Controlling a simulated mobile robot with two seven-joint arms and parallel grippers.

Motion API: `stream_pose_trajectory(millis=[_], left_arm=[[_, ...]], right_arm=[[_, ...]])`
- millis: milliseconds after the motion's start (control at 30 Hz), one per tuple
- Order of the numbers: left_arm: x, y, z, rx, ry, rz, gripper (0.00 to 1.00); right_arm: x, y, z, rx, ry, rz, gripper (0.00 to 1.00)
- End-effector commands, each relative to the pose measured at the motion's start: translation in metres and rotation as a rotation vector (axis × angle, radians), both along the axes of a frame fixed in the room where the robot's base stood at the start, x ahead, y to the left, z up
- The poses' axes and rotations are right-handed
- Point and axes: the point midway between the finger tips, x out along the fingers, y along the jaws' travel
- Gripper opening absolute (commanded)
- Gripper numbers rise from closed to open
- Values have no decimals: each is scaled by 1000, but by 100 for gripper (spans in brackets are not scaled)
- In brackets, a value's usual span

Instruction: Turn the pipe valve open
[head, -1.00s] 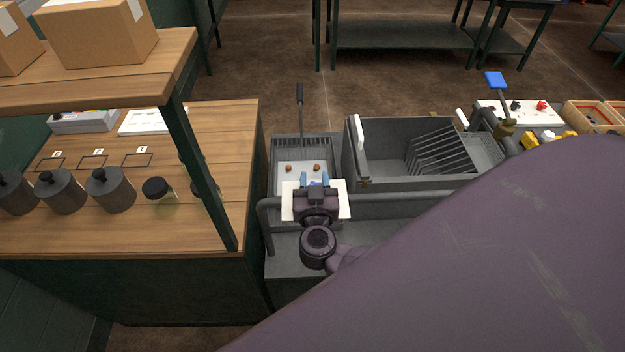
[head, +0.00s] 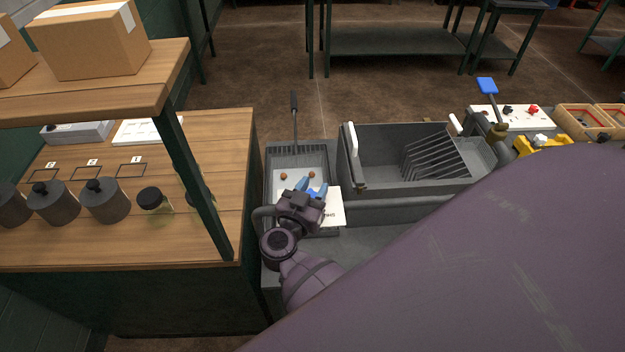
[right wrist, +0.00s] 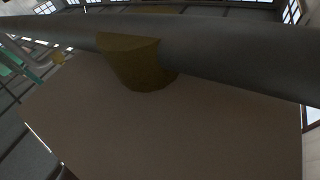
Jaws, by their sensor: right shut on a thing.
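A white plate (head: 332,212) with partly covered dark lettering lies behind and to the right of the gripper. In the right wrist view, a brass-coloured valve body (right wrist: 137,62) sits on a thick grey pipe (right wrist: 240,58); a dark flat sheet (right wrist: 165,125), perhaps the shaded plate, lies below. The gripper is tilted, its fingers pointing up and right. My left gripper is out of view.
A basket (head: 283,160) with small brown pieces and a grey basin (head: 375,150) stand behind. Another blue-handled lever (head: 487,86) is at the far right. A wooden bench (head: 225,150) with jars is close on the left. My purple arm hides the lower right.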

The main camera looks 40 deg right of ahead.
Motion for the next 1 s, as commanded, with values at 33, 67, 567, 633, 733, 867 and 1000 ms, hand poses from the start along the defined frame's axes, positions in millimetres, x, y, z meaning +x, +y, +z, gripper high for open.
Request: stream_pose_trajectory(millis=[33,67,567,633,733,867,1000], left_arm=[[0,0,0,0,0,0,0],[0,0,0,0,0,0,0],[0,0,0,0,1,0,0],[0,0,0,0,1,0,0],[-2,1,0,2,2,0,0],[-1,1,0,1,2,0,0],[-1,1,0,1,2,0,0]], right_arm=[[0,-1,0,-1,0,-2,15],[0,-1,0,-1,0,-2,15],[0,-1,0,-1,-1,-1,64],[0,0,0,-1,-1,0,64],[0,-1,0,-1,-1,3,64],[0,-1,0,-3,-1,30,64],[1,-1,1,-5,-2,97,64]])
